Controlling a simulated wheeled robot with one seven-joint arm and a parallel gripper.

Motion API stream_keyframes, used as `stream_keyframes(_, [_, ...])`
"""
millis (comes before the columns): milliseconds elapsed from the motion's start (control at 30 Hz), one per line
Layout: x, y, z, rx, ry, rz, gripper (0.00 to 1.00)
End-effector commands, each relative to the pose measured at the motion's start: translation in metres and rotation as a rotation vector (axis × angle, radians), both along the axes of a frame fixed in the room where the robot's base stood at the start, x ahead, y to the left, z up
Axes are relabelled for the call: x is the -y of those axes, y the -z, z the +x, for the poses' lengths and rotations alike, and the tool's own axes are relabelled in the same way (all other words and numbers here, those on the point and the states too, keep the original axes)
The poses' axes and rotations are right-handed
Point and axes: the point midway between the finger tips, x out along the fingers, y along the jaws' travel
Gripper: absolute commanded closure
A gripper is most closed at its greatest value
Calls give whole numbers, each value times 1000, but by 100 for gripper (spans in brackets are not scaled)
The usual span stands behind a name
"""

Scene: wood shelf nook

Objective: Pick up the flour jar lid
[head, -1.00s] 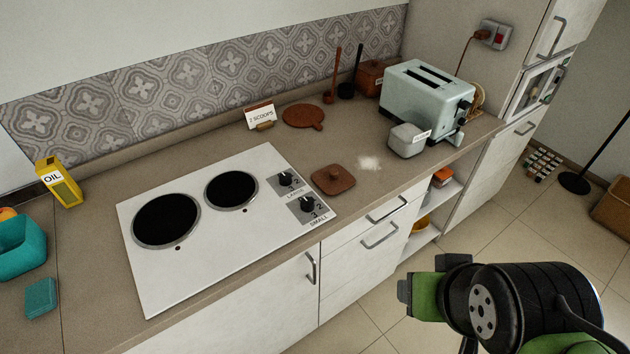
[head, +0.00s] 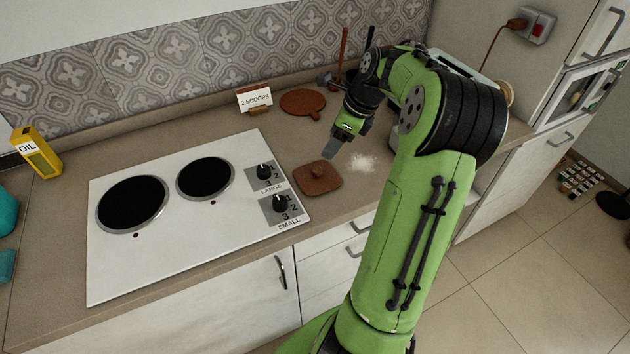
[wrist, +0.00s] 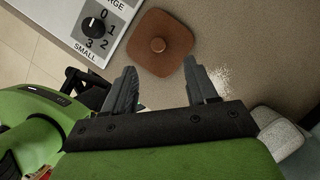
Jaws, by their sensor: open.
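The brown, roughly square lid (head: 318,178) with a small round knob lies flat on the counter, just right of the hob's knobs. In the wrist view the lid (wrist: 160,42) is at the top centre, beyond the fingertips, with its knob facing up. My gripper (head: 330,152) is above the counter, close behind and to the right of the lid in the head view. In the wrist view my gripper (wrist: 158,78) has its two dark fingers spread wide with nothing between them. A light box-shaped container (wrist: 278,130), partly hidden by my arm in the head view, stands right of my gripper.
White powder (head: 361,162) is spilled right of the lid. The white hob (head: 165,225) is on the left. A round brown board (head: 302,102) and a "2 SCOOPS" card (head: 255,99) stand behind. My arm hides much of the toaster (head: 470,68).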

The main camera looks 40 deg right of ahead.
Motion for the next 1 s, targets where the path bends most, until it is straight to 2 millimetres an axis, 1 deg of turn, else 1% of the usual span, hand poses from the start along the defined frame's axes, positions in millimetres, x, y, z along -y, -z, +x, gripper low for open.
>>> stream_keyframes(33, [-3, 18, 4, -1, -3, 3, 43])
stream_keyframes(100, [-6, 32, 10, -2, -3, 1, 43])
stream_keyframes(200, [-9, 45, 15, 0, -2, 0, 43])
stream_keyframes(367, [-12, 57, 19, -2, -1, 0, 43])
stream_keyframes(500, [-18, 83, 27, -2, -4, 0, 43])
stream_keyframes(567, [-20, 93, 30, -3, -3, 1, 43])
stream_keyframes(633, [-21, 97, 33, -1, -3, -1, 43])
stream_keyframes(800, [-21, 95, 33, 0, -1, -2, 43])
stream_keyframes(967, [-21, 94, 33, 0, -1, -2, 67])
stream_keyframes(1000, [-21, 94, 33, 0, -1, -2, 73])
